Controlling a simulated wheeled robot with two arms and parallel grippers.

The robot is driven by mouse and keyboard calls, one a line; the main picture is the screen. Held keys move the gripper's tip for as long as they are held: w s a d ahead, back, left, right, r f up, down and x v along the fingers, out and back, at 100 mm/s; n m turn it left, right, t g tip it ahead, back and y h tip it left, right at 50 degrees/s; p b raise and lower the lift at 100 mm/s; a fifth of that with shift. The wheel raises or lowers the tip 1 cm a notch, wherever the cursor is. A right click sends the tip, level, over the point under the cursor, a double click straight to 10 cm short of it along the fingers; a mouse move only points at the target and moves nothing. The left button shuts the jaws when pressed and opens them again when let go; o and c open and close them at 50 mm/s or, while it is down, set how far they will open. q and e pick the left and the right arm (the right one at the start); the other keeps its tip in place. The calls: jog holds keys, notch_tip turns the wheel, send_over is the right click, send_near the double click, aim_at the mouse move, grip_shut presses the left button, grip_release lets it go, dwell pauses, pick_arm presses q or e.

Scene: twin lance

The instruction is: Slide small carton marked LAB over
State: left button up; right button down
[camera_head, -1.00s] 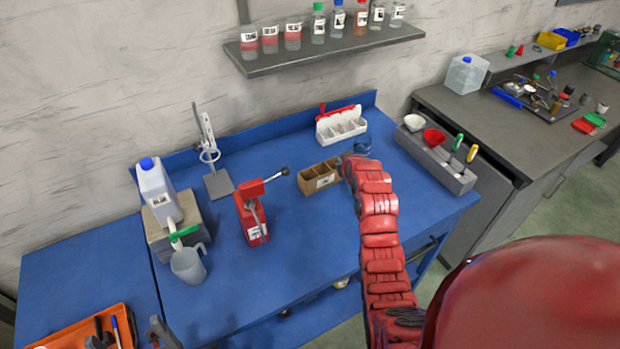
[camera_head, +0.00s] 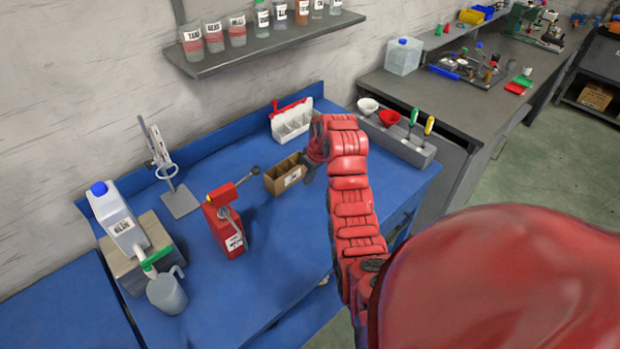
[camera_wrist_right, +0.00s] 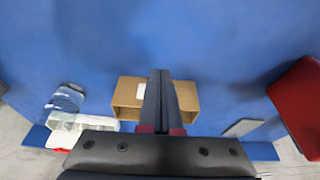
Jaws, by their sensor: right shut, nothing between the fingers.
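The small brown carton (camera_head: 284,178) is an open box with dividers and a white label on its front. It stands on the blue bench (camera_head: 290,235); the lettering is too small to read. My right gripper (camera_head: 309,171) is at the carton's right end in the head view; whether it touches cannot be told. In the right wrist view the carton (camera_wrist_right: 127,92) lies behind the shut, empty fingers (camera_wrist_right: 160,72), which hide its middle. My left gripper is not in view.
A red lever device (camera_head: 225,228) stands left of the carton. A clear blue item (camera_wrist_right: 68,98) shows in the wrist view. Bare bench lies in front.

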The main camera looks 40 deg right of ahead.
aim_at(287, 173)
jog(key=p+x, duration=0.3)
jog(key=x, duration=0.1)
jog(key=shift+w+a+f, duration=0.1)
jog(key=shift+w+f, duration=0.05)
jog(key=shift+f, duration=0.25)
jog(key=shift+w+r, duration=0.2)
jog(key=shift+w, duration=0.3)
jog(key=shift+w+a+f+p, duration=0.15)
jog(key=shift+w+p, duration=0.55)
jog(key=shift+w, duration=0.7)
jog(key=shift+f, duration=0.1)
